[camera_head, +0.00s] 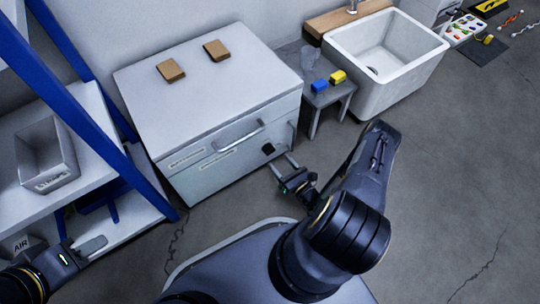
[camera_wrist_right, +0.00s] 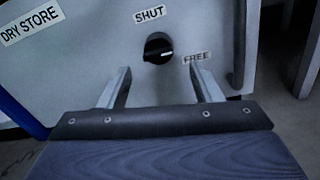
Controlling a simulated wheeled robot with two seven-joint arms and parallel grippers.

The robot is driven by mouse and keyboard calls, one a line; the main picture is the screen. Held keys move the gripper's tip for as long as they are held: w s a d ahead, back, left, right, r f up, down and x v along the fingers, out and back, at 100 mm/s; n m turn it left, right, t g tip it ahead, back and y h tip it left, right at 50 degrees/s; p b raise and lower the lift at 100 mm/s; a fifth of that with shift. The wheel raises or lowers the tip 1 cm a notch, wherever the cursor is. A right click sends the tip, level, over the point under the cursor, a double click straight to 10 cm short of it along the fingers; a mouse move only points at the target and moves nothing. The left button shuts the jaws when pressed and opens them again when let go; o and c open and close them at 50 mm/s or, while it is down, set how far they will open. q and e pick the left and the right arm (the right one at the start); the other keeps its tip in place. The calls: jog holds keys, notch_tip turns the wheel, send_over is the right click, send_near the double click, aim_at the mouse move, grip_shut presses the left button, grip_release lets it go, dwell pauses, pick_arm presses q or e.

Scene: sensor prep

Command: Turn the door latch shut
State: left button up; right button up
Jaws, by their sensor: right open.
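The door latch is a round black knob (camera_wrist_right: 158,47) on the front of a white cabinet (camera_head: 225,165). It also shows in the head view (camera_head: 268,149). The SHUT label (camera_wrist_right: 149,14) is above the knob. My right gripper (camera_head: 281,163) is open and empty in front of the knob; in the right wrist view the fingers (camera_wrist_right: 160,74) lie on either side below it, apart from it. My left gripper (camera_head: 92,245) is at the lower left, far from the cabinet; its finger gap is hidden.
A handle bar (camera_head: 239,136) crosses the cabinet front. Two brown blocks (camera_head: 171,70) lie on top. A blue-framed shelf (camera_head: 85,85) stands at left; a small grey table (camera_head: 328,95) and white sink (camera_head: 395,65) stand at right.

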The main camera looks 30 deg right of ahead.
aim_at(270, 152)
jog(key=w, duration=0.1)
jog(key=w+b, duration=0.1)
jog(key=w, duration=0.2)
jog(key=shift+w+a, duration=0.1)
jog(key=shift+a, duration=0.25)
jog(key=shift+w+b, duration=0.3)
jog(key=shift+w, duration=0.35)
jog(key=c, duration=0.9)
jog(key=shift+c, duration=0.2)
